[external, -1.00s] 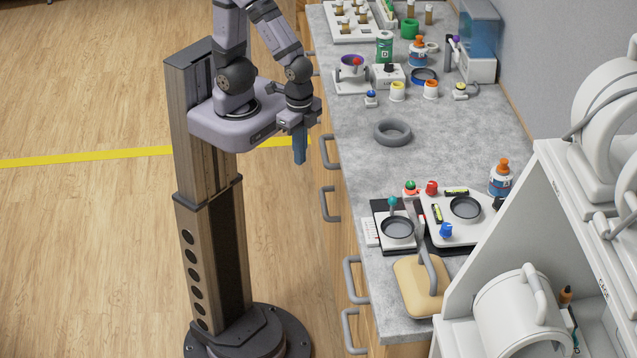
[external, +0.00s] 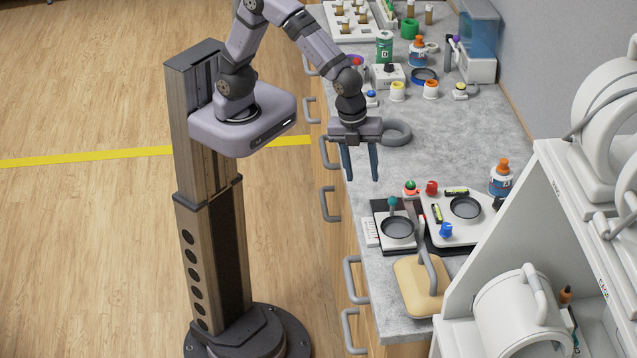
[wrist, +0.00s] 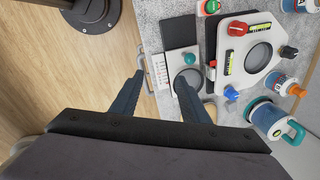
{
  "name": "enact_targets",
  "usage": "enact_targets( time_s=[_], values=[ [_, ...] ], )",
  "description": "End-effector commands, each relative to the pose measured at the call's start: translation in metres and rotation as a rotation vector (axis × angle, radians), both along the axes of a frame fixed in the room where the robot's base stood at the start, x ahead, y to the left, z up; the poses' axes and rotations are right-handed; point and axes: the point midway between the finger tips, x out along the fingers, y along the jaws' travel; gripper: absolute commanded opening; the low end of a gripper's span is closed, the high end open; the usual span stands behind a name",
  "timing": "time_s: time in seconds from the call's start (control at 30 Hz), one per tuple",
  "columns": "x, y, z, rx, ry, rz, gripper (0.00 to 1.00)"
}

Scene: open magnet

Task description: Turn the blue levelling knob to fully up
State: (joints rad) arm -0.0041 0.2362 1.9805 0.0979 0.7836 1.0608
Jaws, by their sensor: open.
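The blue levelling knob (external: 446,230) sits at the front edge of a white levelling plate (external: 464,236) on the grey bench. It also shows in the wrist view (wrist: 231,93). The plate carries a round dark-rimmed disc (external: 466,207), a red knob (external: 432,187) and two yellow-green level vials (external: 437,213). My gripper (external: 361,178) is open and empty, fingers pointing down above the bench's near edge. It is left of the plate and apart from the knob. In the wrist view my two fingers (wrist: 157,88) are spread below and left of the plate.
A white device with a round pan and teal knob (external: 393,203) stands left of the plate. A tan block with a grey handle (external: 418,283) is in front. A blue-labelled bottle (external: 501,178) stands behind the plate. A grey ring (external: 393,132) lies beyond my gripper. A white shelf (external: 560,185) rises at right.

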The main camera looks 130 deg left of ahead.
Motion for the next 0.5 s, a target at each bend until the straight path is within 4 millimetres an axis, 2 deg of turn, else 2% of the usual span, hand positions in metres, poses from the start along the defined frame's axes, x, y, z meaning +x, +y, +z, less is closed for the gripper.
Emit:
enact_targets(
  time_s=[0.03,0.2,0.4,0.5],
  values=[
    [0.019,0.002,-0.003,0.025,-0.006,-0.106,0.41],
    [0.078,0.011,-0.003,0.126,-0.02,-0.503,0.41],
    [0.14,0.02,-0.006,0.266,-0.014,-0.947,0.41],
    [0.165,0.024,-0.008,0.332,-0.003,-1.134,0.41]
  ],
)
